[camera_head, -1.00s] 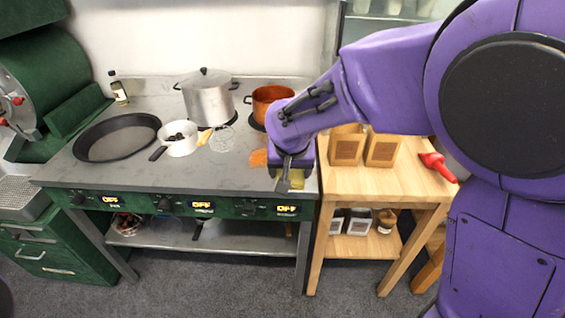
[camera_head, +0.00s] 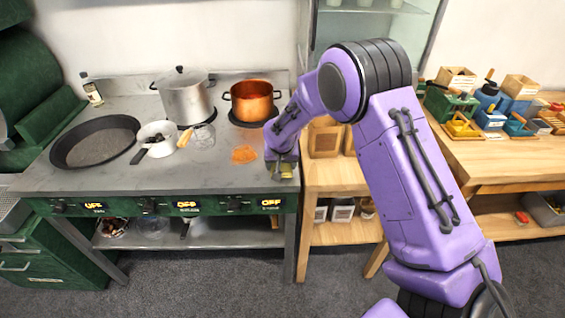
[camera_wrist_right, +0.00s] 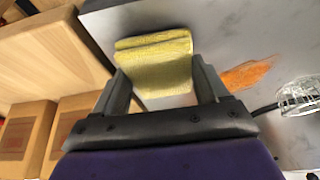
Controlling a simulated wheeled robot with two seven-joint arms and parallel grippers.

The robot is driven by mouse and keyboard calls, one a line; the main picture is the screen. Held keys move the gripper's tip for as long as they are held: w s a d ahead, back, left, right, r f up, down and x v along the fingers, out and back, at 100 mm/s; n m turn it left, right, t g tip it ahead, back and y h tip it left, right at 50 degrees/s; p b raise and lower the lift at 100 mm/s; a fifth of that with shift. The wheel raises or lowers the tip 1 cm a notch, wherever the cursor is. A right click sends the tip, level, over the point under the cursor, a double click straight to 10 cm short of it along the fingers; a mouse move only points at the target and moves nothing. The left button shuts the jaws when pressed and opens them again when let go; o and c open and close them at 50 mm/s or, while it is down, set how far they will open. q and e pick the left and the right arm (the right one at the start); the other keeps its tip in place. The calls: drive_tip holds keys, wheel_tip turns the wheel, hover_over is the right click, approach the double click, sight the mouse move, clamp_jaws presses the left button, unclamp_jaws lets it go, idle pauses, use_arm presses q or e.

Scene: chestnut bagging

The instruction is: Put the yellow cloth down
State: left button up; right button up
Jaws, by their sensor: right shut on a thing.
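The yellow cloth (camera_wrist_right: 155,65) is folded and sits between the two fingers of my right gripper (camera_wrist_right: 160,88) in the right wrist view. The gripper is shut on it. In the head view my right gripper (camera_head: 282,170) is low over the front right corner of the grey stove counter (camera_head: 200,178), with a bit of the cloth (camera_head: 287,170) showing at its tips. I cannot tell whether the cloth touches the counter. My left gripper is not in view.
An orange stain (camera_head: 244,154) lies on the counter just left of the gripper. A copper pot (camera_head: 252,102), a steel pot (camera_head: 185,98), a white saucepan (camera_head: 157,140) and a black pan (camera_head: 95,143) stand further left and back. A wooden table (camera_head: 330,177) with boxes adjoins on the right.

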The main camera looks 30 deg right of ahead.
drive_tip(key=shift+w+f, duration=0.15)
drive_tip(key=shift+f, duration=0.35)
drive_tip(key=shift+s+a+f, duration=0.1)
drive_tip(key=shift+s+f, duration=0.15)
drive_tip(key=shift+f, duration=0.05)
